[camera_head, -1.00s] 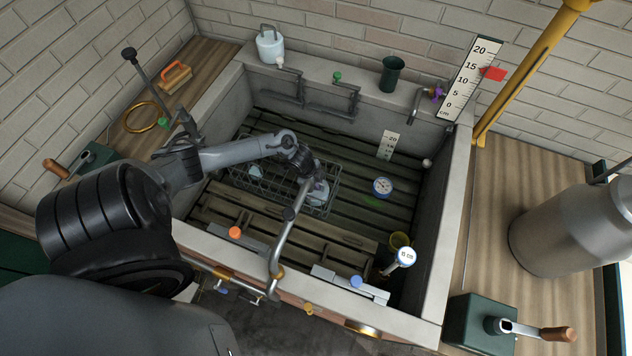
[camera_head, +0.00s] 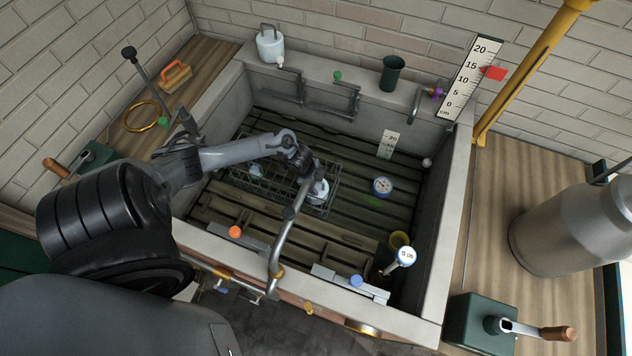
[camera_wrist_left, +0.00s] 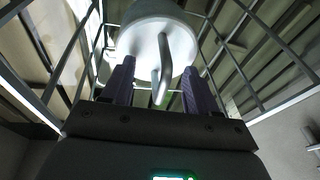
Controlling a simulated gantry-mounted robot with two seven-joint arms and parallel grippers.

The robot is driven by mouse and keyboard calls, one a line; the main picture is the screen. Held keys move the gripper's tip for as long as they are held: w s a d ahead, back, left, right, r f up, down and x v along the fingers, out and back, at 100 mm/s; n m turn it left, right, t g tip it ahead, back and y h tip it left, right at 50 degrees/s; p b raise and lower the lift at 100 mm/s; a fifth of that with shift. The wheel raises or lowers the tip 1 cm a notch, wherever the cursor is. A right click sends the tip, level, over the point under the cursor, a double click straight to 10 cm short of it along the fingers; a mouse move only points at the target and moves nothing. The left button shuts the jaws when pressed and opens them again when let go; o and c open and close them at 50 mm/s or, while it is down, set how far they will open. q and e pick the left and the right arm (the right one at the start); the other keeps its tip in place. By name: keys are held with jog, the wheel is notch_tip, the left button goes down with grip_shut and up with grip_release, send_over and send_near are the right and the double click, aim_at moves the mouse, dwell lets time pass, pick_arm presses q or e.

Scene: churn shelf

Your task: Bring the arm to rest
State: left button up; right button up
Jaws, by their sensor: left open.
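My left arm reaches over the sink from the left, and its gripper (camera_head: 314,184) is low at the wire basket (camera_head: 333,172). In the left wrist view the two purple fingers (camera_wrist_left: 156,88) are apart. A white round thing (camera_wrist_left: 178,40) with a bent metal rod is just ahead of them, and the rod shows between the fingers. I see no finger clearly touching it. In the head view this white thing (camera_head: 319,196) is partly hidden under the gripper. My right gripper is not in view.
A curved metal pipe (camera_head: 278,240) rises at the sink's front, close to my gripper. A round dial (camera_head: 382,186) and a white gauge (camera_head: 406,256) are to the right. Stone sink walls (camera_head: 455,190) surround the slatted floor.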

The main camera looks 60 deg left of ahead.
pick_arm(q)
jog(key=shift+o, duration=1.1)
jog(key=shift+r, duration=0.2)
jog(key=shift+r+p, duration=0.4)
jog(key=shift+p, duration=0.15)
notch_tip(320, 180, up, 4)
jog(key=p, duration=0.4)
jog(key=shift+r, duration=0.15)
notch_tip(320, 180, up, 7)
jog(key=p, duration=0.7)
